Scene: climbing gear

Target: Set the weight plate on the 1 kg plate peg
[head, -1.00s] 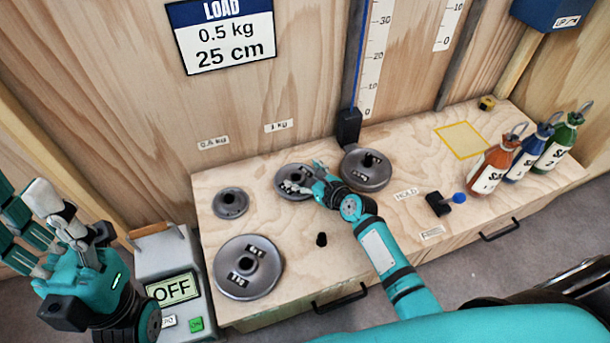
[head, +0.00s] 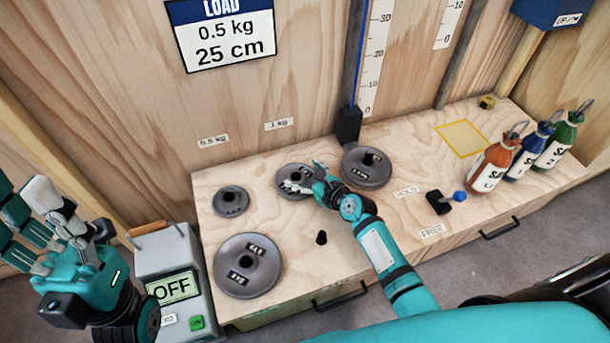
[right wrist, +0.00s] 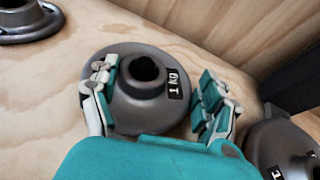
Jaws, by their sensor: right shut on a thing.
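The grey round 1 kg weight plate (head: 293,181) is at the back of the wooden bench, below the "1 kg" wall label (head: 278,125). In the right wrist view the plate (right wrist: 142,112) shows its "1 kg" tag and a raised hub with a dark centre. My right gripper (head: 306,187) is shut on this plate, with fingers at opposite sides of it. I cannot tell whether a peg is inside the hub or whether the plate touches the bench. My left gripper (head: 40,225) is open and empty, left of the bench.
A small plate (head: 230,201) stands left, a large plate (head: 248,266) front left, another plate (head: 367,168) close right. A bare black peg (head: 321,238) stands in front. A black lever (head: 439,203) and several bottles (head: 495,163) are further right. An "OFF" box (head: 173,287) stands left.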

